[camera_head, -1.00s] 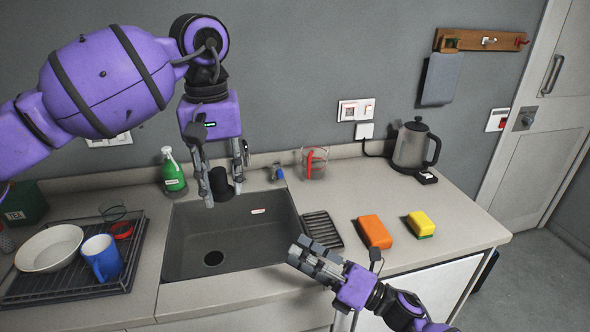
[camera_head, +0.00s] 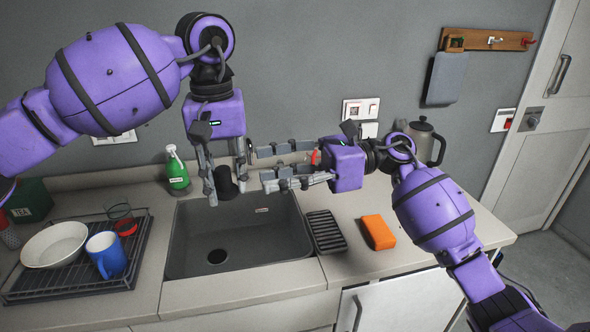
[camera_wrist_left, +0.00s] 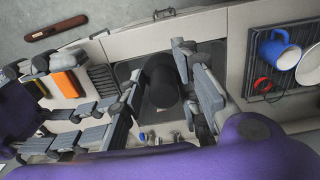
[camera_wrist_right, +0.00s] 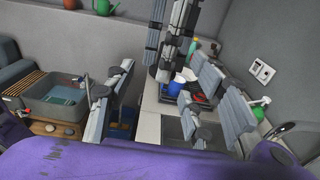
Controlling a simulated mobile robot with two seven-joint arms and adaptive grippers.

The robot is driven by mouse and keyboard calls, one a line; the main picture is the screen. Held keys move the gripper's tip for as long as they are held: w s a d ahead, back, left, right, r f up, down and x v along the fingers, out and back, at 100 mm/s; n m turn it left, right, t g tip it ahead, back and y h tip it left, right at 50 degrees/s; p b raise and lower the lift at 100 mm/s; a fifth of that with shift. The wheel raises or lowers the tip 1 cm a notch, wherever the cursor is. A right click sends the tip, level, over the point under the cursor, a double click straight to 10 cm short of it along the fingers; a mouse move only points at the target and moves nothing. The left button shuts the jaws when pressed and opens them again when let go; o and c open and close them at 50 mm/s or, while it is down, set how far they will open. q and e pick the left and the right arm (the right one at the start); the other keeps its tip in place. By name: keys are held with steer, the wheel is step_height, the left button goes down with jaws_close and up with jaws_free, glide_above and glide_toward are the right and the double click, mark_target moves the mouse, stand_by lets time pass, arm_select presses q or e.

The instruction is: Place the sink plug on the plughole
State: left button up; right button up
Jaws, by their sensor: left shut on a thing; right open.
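The black sink plug (camera_head: 227,184) is held between the fingers of my left gripper (camera_head: 225,194), above the sink (camera_head: 250,233). It shows as a dark cylinder in the left wrist view (camera_wrist_left: 160,82). The round dark plughole (camera_head: 217,256) is in the sink floor, below the plug and uncovered. My right gripper (camera_head: 262,168) is open and empty just right of the left gripper, its fingers pointing left towards the plug. In the right wrist view, my left gripper (camera_wrist_right: 175,45) hangs between the right fingers; the plug is not clearly visible there.
A drying rack (camera_head: 75,287) with a bowl (camera_head: 55,246) and blue mug (camera_head: 106,254) stands left of the sink. A green bottle (camera_head: 177,172) is behind it. A black ridged tray (camera_head: 325,231) and orange sponge (camera_head: 378,232) lie right. The kettle (camera_head: 428,142) is partly hidden.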

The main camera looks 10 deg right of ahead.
mark_target(229, 181)
steer(key=a, duration=0.7)
steer(key=shift+a+f, duration=0.15)
steer(key=shift+a, duration=0.25)
steer(key=shift+s, duration=0.15)
steer(key=c, duration=1)
steer(key=shift+o, duration=0.2)
steer(key=shift+a, duration=0.1)
steer(key=o, duration=1)
steer(key=shift+c, duration=0.2)
steer(key=shift+d+f, duration=0.1)
steer(key=shift+d, duration=0.1)
